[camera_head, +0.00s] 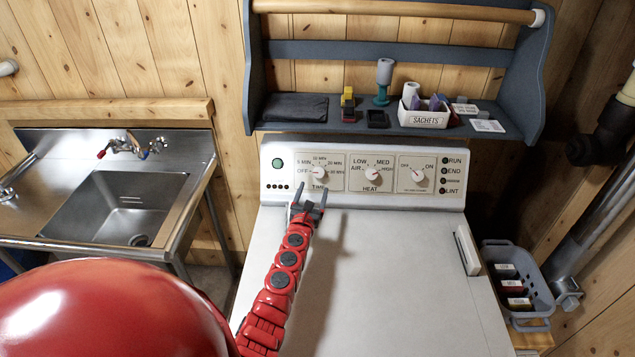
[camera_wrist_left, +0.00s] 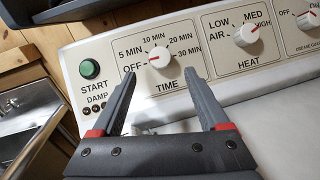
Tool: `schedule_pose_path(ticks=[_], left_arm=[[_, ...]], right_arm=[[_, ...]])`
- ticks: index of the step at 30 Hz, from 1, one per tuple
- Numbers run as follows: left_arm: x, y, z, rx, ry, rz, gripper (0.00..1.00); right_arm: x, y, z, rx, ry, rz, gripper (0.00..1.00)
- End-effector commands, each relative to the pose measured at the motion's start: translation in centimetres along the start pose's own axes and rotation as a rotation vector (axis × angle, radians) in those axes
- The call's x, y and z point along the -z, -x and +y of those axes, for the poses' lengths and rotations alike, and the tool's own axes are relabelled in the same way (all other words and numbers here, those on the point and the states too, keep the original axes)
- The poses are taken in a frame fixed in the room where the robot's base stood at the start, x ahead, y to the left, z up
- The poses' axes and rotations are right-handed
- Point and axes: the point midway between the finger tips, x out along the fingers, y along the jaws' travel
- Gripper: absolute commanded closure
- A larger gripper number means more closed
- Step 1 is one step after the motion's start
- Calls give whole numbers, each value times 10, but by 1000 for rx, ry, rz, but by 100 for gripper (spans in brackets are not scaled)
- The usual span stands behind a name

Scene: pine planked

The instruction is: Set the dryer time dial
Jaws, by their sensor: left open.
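The dryer's TIME dial (camera_head: 319,172) is a white round knob on the cream control panel, with marks for OFF and several minute settings. In the left wrist view the knob (camera_wrist_left: 159,57) has a red mark on its left side, toward OFF. My left gripper (camera_head: 311,194) is open and empty, just in front of and below the dial. In the left wrist view its two fingertips (camera_wrist_left: 160,76) stand to either side of and below the knob, and I see no contact. My right gripper is not in view.
The HEAT dial (camera_head: 372,174) and a third dial (camera_head: 417,174) sit to the right; the green START button (camera_wrist_left: 90,68) is left. A blue-grey shelf (camera_head: 340,121) with small items hangs above. A sink (camera_head: 125,205) stands left, a basket (camera_head: 540,290) right.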

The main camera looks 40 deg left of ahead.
Motion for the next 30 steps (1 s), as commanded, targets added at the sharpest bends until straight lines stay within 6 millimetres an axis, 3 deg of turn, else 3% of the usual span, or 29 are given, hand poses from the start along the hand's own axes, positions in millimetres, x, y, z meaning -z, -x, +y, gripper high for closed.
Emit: schedule_pose_path(ticks=[6, 12, 26, 27, 30], left_arm=[[4, -39, 0, -5, 3, -1, 22], [3, -62, 0, -3, 3, -1, 22], [0, -73, 0, -1, 1, 1, 22], [0, -73, 0, -1, 1, 1, 24], [0, -73, 0, -1, 1, 1, 42]], right_arm=[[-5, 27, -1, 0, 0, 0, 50], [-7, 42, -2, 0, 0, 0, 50], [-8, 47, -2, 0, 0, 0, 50], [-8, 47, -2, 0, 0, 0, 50], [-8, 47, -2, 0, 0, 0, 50]])
